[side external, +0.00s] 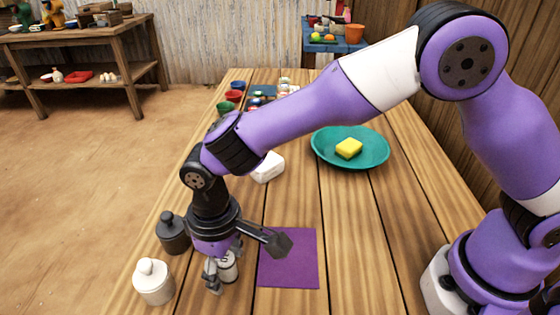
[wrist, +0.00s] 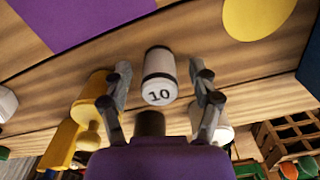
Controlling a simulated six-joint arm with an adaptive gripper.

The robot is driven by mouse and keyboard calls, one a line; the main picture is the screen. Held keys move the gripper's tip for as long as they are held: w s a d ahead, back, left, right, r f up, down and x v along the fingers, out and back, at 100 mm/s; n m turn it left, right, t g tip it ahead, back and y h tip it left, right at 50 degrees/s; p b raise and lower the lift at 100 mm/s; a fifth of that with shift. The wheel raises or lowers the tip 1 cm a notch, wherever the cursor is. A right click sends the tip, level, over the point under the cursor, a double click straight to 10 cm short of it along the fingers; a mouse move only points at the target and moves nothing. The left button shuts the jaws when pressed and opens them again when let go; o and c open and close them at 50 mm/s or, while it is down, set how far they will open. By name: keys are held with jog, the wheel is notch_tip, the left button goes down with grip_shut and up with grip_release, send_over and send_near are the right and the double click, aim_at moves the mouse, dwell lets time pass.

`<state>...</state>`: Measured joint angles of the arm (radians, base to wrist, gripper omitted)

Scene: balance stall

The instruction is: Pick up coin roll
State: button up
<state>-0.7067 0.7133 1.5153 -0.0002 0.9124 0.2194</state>
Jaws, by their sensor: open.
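The coin roll (wrist: 160,78) is a short white cylinder with dark bands and the number 10 on its end. In the wrist view it lies between the two open fingers of my gripper (wrist: 159,90), with a visible gap on each side. In the side view my gripper (side external: 222,273) points down at the near left part of the table. The coin roll (side external: 229,266) is partly hidden there behind the fingers. I cannot tell from the side view whether a finger touches it.
A purple mat (side external: 289,270) lies just right of my gripper. A white jar (side external: 153,283) and a dark grey jar (side external: 172,232) stand close on the left. A white block (side external: 268,167) and a green plate (side external: 330,157) with a yellow sponge (side external: 348,148) are farther back.

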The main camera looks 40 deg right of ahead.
jog(key=shift+c, duration=0.4)
grip_shut()
jog(key=shift+r, duration=0.15)
